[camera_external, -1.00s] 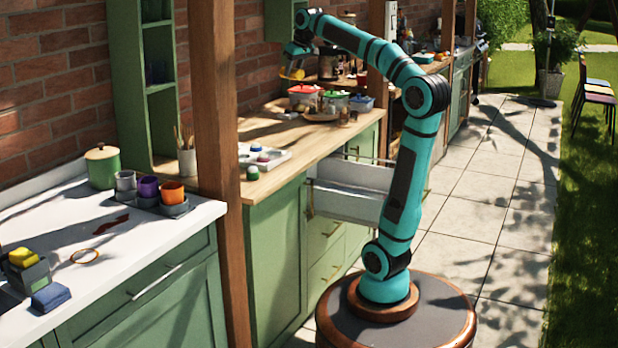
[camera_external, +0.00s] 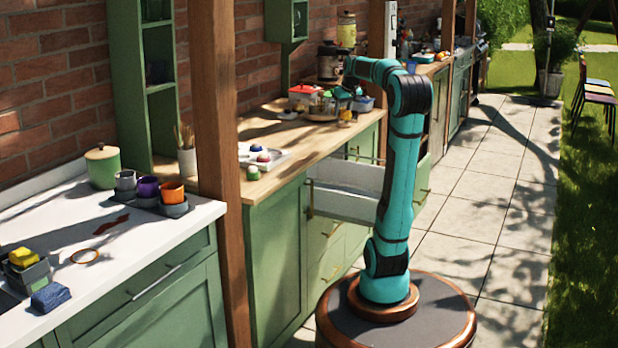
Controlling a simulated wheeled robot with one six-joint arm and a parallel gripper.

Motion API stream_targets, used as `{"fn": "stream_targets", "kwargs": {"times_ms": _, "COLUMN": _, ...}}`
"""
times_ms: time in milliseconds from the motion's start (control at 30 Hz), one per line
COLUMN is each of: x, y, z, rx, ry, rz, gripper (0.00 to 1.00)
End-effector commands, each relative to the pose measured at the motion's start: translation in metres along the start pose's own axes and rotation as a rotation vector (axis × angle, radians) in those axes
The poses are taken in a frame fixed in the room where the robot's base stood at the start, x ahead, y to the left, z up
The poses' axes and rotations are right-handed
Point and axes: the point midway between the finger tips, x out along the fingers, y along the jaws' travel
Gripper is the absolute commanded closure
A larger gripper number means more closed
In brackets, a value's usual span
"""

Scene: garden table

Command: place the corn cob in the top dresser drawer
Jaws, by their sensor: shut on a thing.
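My gripper (camera_external: 345,98) hangs low over the right part of the wooden counter, near the front edge, among the containers there. It is shut on the corn cob, which is small and mostly hidden; a bit of yellow (camera_external: 344,124) shows just under the fingers. The top dresser drawer (camera_external: 345,203) is pulled out from the green dresser (camera_external: 277,255) below the counter, its pale inside showing. The drawer is below my gripper and nearer the camera. My arm hides the drawer's right part.
A red-lidded container (camera_external: 302,97) and other small containers stand close to my gripper on the counter (camera_external: 262,185). A white tray (camera_external: 264,158) with several round things lies farther left. A wooden post (camera_external: 219,150) stands at the counter's left end. The paving at right is clear.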

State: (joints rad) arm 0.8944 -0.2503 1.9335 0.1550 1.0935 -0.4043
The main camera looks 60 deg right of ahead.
Motion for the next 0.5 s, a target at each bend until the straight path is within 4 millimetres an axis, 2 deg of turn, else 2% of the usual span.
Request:
{"fn": "stream_targets", "kwargs": {"times_ms": 33, "x": 0.018, "y": 0.014, "z": 0.011, "rx": 0.022, "ry": -0.005, "rz": 0.006, "gripper": 0.84}}
{"fn": "stream_targets", "kwargs": {"times_ms": 200, "x": 0.076, "y": 0.048, "z": 0.045, "rx": 0.076, "ry": -0.003, "rz": 0.025, "gripper": 0.84}}
{"fn": "stream_targets", "kwargs": {"times_ms": 500, "x": 0.179, "y": 0.082, "z": 0.117, "rx": 0.164, "ry": -0.001, "rz": 0.059, "gripper": 0.84}}
